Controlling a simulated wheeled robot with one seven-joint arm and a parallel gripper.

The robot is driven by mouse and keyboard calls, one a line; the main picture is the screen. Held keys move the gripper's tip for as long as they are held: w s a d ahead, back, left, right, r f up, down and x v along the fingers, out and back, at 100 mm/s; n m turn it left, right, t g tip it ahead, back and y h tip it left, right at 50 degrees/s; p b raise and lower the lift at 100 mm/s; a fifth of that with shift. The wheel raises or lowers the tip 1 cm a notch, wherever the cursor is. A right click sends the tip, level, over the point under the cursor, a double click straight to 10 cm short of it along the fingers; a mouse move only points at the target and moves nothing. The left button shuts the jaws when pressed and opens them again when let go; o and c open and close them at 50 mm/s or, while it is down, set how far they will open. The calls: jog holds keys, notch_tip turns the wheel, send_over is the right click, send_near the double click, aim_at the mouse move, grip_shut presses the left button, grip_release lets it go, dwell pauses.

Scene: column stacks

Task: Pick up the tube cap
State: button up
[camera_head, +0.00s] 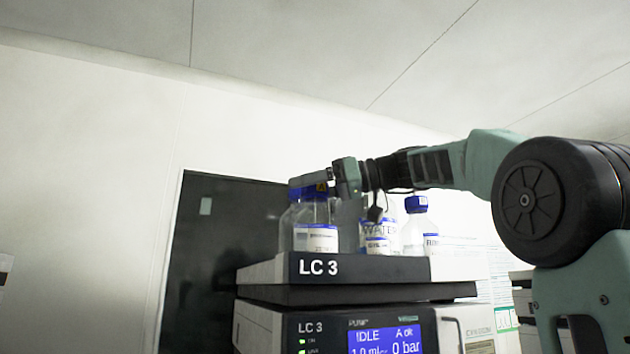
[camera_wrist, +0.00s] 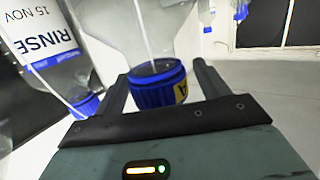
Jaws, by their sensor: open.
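The tube cap is a blue ribbed bottle cap (camera_wrist: 158,92) with a yellow label, on a clear bottle (camera_wrist: 168,30) with a thin tube inside. The wrist view appears upside down. My gripper (camera_wrist: 161,75) is open, with one finger on each side of this cap; I cannot tell whether they touch it. In the head view, my gripper (camera_head: 308,184) is at the top of the left bottles on the LC 3 stack. The fingers partly hide the blue cap (camera_head: 314,193) there.
A bottle labelled RINSE (camera_wrist: 42,50) stands close beside the gripper. In the head view, a WATER bottle (camera_head: 378,238) and another blue-capped bottle (camera_head: 415,232) stand to the right on the LC 3 tray (camera_head: 290,268). A dark door (camera_head: 215,260) is behind.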

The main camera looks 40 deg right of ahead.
jog(key=shift+w+a+f, duration=0.1)
jog(key=shift+w+a, duration=0.15)
jog(key=shift+w, duration=0.05)
jog(key=c, duration=1)
jog(key=shift+o, duration=0.2)
notch_tip(320, 180, up, 10)
jog(key=shift+r+p, duration=0.1)
jog(key=shift+p, duration=0.8)
